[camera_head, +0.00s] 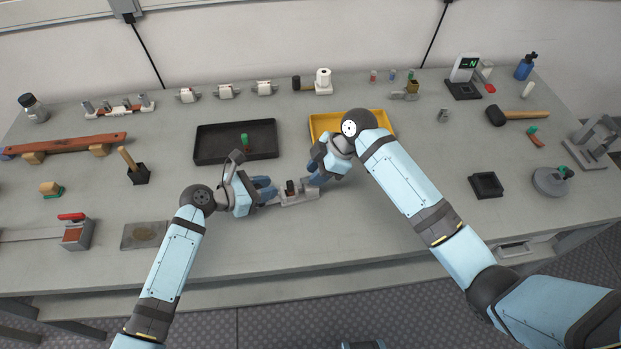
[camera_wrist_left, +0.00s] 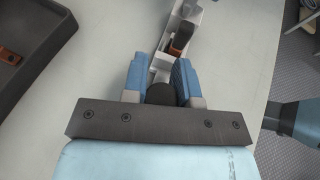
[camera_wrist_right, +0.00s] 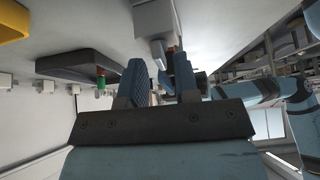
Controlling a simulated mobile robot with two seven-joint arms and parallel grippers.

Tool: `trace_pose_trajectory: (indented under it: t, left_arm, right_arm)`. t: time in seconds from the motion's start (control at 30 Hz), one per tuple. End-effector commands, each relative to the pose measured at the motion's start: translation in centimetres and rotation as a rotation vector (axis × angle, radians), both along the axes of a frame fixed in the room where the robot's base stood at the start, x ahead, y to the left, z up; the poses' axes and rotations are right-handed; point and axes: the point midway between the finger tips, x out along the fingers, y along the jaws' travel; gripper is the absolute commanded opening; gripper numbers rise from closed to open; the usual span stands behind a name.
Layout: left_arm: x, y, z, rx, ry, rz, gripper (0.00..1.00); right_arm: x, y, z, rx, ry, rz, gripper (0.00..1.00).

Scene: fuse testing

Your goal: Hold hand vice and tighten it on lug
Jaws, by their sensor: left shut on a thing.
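My left gripper (camera_head: 270,191) is shut on a dark rounded piece (camera_wrist_left: 160,93), which looks like the hand vice's handle. A grey part runs forward from it towards a light grey fixture (camera_head: 300,198) on the bench. A dark, brown-sided block (camera_wrist_left: 181,37) stands up on the fixture. My right gripper (camera_head: 315,181) is at the fixture's right side, its fingers apart. In the right wrist view, a grey block with an orange-red bit (camera_wrist_right: 171,50) shows at or just beyond those fingertips. Contact there cannot be told. The lug is not clearly visible.
A black tray (camera_head: 210,152) with a green-topped item lies behind my left gripper. A yellow tray (camera_head: 318,122) is behind my right one. A flat plate (camera_head: 144,235) and a red-handled box (camera_head: 76,234) are at left. Bench front is mostly clear.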

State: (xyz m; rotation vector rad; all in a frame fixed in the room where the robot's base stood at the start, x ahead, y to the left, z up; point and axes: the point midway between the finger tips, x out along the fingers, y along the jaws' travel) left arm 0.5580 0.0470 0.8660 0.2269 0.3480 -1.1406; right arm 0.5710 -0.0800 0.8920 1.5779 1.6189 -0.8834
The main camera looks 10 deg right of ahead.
Motion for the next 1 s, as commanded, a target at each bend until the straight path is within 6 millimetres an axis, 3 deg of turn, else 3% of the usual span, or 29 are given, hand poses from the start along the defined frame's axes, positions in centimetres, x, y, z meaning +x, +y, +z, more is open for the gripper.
trace_pose_trajectory:
  t: [0.53, 0.67, 1.0]
  left_arm:
    - [0.01, -0.02, 0.02, -0.001, 0.000, 0.000, 0.00]
    - [0.01, -0.02, 0.02, -0.001, 0.000, 0.000, 0.00]
    - [-0.01, -0.07, 0.04, -0.001, 0.000, -0.001, 0.00]
  right_arm:
    - [-0.04, 0.58, -0.97, 0.000, -0.001, -0.001, 0.29]
    - [-0.04, 0.58, -0.97, 0.000, 0.000, 0.000, 0.00]
    - [-0.13, 0.60, -1.06, -0.001, 0.002, -0.019, 0.00]
